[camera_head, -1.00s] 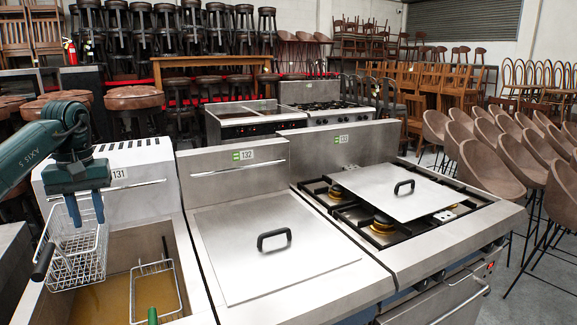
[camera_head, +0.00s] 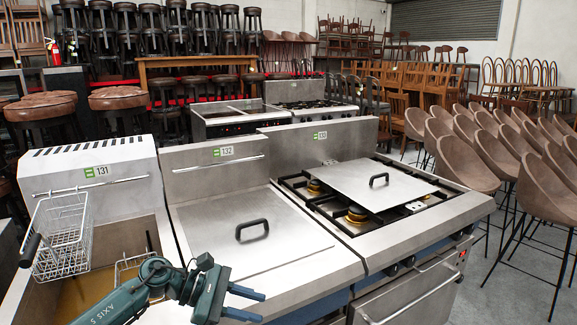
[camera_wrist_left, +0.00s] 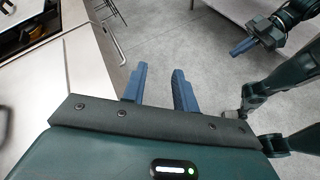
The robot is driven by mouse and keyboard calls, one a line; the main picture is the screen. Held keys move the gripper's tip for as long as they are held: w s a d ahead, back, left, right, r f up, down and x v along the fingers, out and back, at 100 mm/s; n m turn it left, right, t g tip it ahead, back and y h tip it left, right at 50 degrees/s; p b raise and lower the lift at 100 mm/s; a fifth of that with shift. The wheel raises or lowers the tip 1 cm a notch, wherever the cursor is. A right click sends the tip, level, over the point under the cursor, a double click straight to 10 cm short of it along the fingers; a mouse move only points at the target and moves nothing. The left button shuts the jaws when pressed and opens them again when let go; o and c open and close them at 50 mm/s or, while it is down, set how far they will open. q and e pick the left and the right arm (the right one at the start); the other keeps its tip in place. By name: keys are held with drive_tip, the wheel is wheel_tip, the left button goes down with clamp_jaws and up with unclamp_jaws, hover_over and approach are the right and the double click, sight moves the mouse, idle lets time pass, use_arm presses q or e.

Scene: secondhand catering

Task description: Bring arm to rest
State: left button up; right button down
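My left gripper (camera_head: 252,304) is at the bottom of the head view, in front of the steel unit marked 132. Its blue fingers are apart with nothing between them. The left wrist view shows the same open, empty fingers (camera_wrist_left: 160,88) above the grey floor. My right gripper (camera_wrist_left: 242,47) shows at the top right of the left wrist view. Its finger spacing is unclear there, and it is not in the head view.
A wire basket (camera_head: 62,236) sits raised at the left of fryer 131 (camera_head: 100,172). Another basket (camera_head: 130,268) is partly hidden behind my left arm. Unit 132 has a handled lid (camera_head: 290,255); a handled plate (camera_head: 350,180) lies over the burners. Brown chairs (camera_head: 530,165) stand at right.

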use_arm(q)
drive_tip(key=s+d+n+t+h, duration=0.5)
drive_tip(key=n+t, duration=0.2)
drive_tip(key=n, duration=0.9)
drive_tip(key=s+a+f+m+y, duration=0.4)
drive_tip(key=s+f+m+y, duration=0.1)
drive_tip(key=m, duration=0.6)
drive_tip(key=s+a+f+m+t+y, duration=0.1)
drive_tip(key=s+a+f+m+y, duration=0.3)
drive_tip(key=s+f+m, duration=0.3)
drive_tip(key=s+a+f+m+t+y, duration=0.1)
drive_tip(key=s+a+f+m+y, duration=0.3)
drive_tip(key=m, duration=1.1)
drive_tip(key=s+f+y, duration=0.2)
drive_tip(key=s+f, duration=0.1)
drive_tip(key=shift+f, duration=0.4)
drive_tip(key=shift+a, duration=0.1)
